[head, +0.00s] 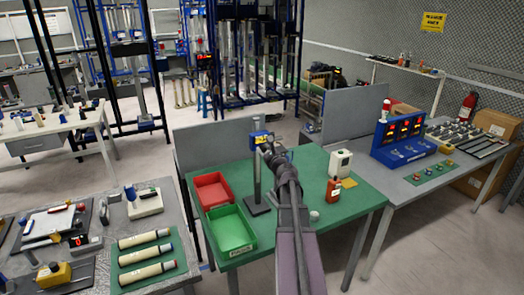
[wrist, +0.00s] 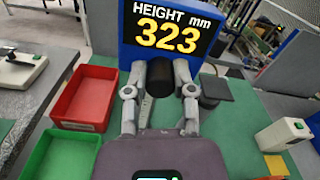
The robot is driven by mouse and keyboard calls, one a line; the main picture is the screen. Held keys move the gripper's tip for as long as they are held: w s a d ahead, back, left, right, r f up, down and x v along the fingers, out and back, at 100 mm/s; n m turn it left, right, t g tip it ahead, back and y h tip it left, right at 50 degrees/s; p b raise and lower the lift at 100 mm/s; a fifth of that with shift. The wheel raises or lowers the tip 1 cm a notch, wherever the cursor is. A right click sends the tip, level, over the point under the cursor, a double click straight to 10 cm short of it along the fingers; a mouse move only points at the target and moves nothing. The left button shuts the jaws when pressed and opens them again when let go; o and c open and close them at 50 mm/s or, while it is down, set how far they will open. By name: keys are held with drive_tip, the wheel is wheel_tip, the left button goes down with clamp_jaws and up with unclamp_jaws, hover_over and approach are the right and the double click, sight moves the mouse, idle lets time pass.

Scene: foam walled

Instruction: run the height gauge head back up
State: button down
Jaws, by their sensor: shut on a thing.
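The height gauge stands on the green mat of the table. Its thin dark column (head: 256,178) rises from a flat dark base (head: 258,209). Its blue head (head: 258,138) is near the top of the column. In the wrist view the head's display (wrist: 168,28) reads HEIGHT 323 mm. My gripper (wrist: 160,92) is right in front of the head, its two fingers on either side of a black round grip (wrist: 160,76) below the display. It is shut on that grip. In the head view my gripper (head: 268,149) is seen from behind and partly hides the gauge.
Red (head: 212,190) and green (head: 231,231) trays lie left of the gauge. A grey panel (head: 225,140) rises behind the table.

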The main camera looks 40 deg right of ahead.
drive_tip(key=shift+r+p, duration=0.7)
drive_tip(key=shift+r, duration=0.35)
drive_tip(key=shift+c, duration=2.3)
unclamp_jaws()
drive_tip(key=shift+w, duration=0.1)
drive_tip(key=shift+f, duration=0.1)
drive_tip(key=shift+s, duration=0.2)
drive_tip(key=v, duration=1.1)
drive_tip(key=shift+s+a, duration=0.25)
drive_tip(key=shift+s, duration=0.05)
